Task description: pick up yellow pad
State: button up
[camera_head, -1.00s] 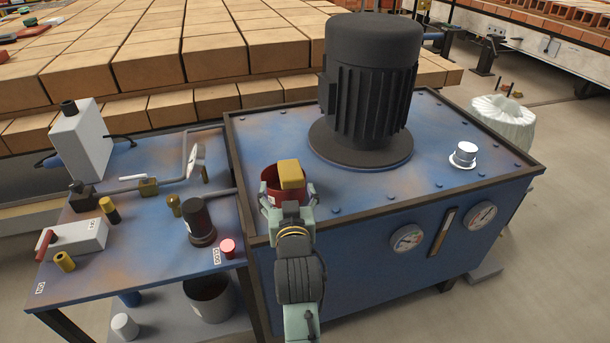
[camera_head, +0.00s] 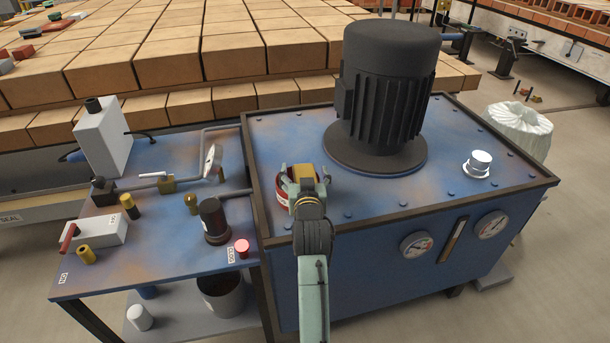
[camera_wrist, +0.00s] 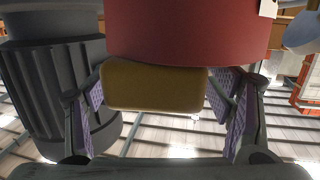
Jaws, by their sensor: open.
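The yellow pad (camera_wrist: 153,85) lies between the two fingers of my gripper (camera_wrist: 160,112) in the wrist view, with a gap showing at the right finger. In the head view the yellow pad (camera_head: 302,173) shows above my gripper (camera_head: 308,188), partly hidden by it. A red round container (camera_head: 282,190) stands on the blue tank top beside the pad. In the wrist view the red container (camera_wrist: 190,30) is right against the pad. My gripper is open around the pad.
A black finned motor (camera_head: 385,95) stands on the blue tank (camera_head: 460,150) close to the right of my gripper. A lower side table (camera_head: 150,255) with pipes, a black cylinder (camera_head: 214,220) and a red button (camera_head: 242,248) is at the left.

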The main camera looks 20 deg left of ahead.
aim_at(305, 173)
jog(key=c, duration=1.2)
jog(key=shift+r, duration=0.1)
jog(key=shift+r, duration=0.55)
notch_tip(305, 173, up, 2)
jog(key=shift+r+b, duration=0.2)
jog(key=shift+b, duration=0.35)
jog(key=s+r+p, duration=0.1)
jog(key=s+p, duration=0.5)
jog(key=s, duration=1)
jog(key=shift+a+r, duration=0.2)
jog(key=shift+a, duration=0.1)
